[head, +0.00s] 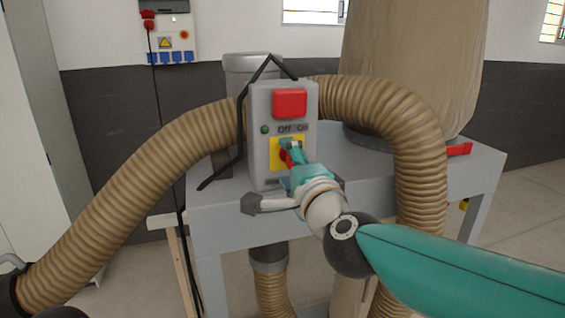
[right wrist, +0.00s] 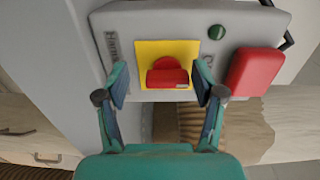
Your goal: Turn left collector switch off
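The collector's grey switch box (head: 256,108) stands on the metal frame in the middle of the head view. It carries a red knob on a yellow plate (head: 274,145), under the printed words Off and On. My right gripper (head: 290,152) is at the knob and partly hides it. In the right wrist view the red knob (right wrist: 167,73) lies just ahead, between the two spread fingers (right wrist: 161,88). The fingers are open, one on each side, with gaps to the knob. Which way the knob points is unclear.
A large red button (head: 289,103) and a green lamp (head: 265,129) sit above the knob. Ribbed brown hoses (head: 140,195) curve on both sides of the box, and a thin black cable or bracket (head: 243,125) runs beside it. A cloth bag (head: 410,65) stands behind.

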